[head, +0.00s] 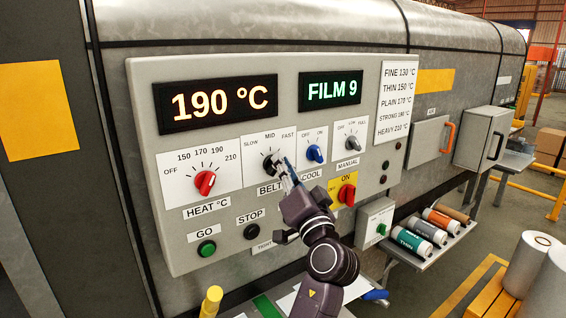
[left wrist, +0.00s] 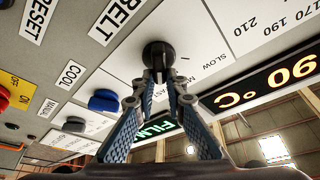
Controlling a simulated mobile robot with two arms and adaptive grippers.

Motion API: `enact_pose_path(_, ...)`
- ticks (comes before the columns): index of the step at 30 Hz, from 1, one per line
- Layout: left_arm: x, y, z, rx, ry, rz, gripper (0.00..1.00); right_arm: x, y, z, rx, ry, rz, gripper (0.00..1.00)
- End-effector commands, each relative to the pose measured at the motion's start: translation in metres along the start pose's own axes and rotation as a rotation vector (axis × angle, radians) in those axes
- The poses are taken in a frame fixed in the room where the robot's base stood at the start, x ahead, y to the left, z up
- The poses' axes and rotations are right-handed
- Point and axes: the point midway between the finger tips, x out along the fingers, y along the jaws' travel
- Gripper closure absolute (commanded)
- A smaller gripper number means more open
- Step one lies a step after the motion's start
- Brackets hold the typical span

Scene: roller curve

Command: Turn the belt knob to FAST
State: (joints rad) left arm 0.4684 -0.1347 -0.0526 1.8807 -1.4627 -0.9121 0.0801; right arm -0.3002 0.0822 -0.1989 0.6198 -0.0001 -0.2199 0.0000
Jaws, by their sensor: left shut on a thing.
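The belt knob (head: 270,163) is black and sits on a white plate marked SLOW, MID and FAST, above the BELT label. In the left wrist view the knob (left wrist: 158,54) stands out from the panel between my fingertips. My left gripper (head: 286,174) reaches up to it from below right. Its fingers (left wrist: 159,84) are shut on the knob's edge. The knob's pointer is too small and partly covered, so I cannot tell which mark it points to. My right gripper is not in view.
The red heat knob (head: 205,182) is to the left and the blue cool knob (head: 314,153) is close on the right. The red-on-yellow manual switch (head: 346,194) is below right. Displays read 190 °C (head: 219,103) and FILM 9 (head: 331,91). Film rolls (head: 412,241) lie on a shelf.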

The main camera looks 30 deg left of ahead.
Motion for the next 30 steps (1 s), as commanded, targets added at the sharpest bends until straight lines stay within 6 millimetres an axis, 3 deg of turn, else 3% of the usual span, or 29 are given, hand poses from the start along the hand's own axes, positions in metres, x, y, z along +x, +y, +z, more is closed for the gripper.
enact_pose_path(16, 0.0006, -0.0002, 0.0004, 0.029, 0.0, 0.009, 1.0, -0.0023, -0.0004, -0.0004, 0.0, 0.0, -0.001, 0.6)
enact_pose_path(17, 0.0006, -0.0001, 0.0004, 0.029, 0.0, 0.009, 0.86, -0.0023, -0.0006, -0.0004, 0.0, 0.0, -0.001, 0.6)
enact_pose_path(21, 0.0005, -0.0001, 0.0004, 0.028, 0.0, 0.009, 0.71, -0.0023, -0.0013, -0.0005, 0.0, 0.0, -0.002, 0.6)
enact_pose_path(30, 0.0009, -0.0011, -0.0011, 0.025, 0.0, 0.009, 0.71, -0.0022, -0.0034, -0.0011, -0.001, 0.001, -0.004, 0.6)
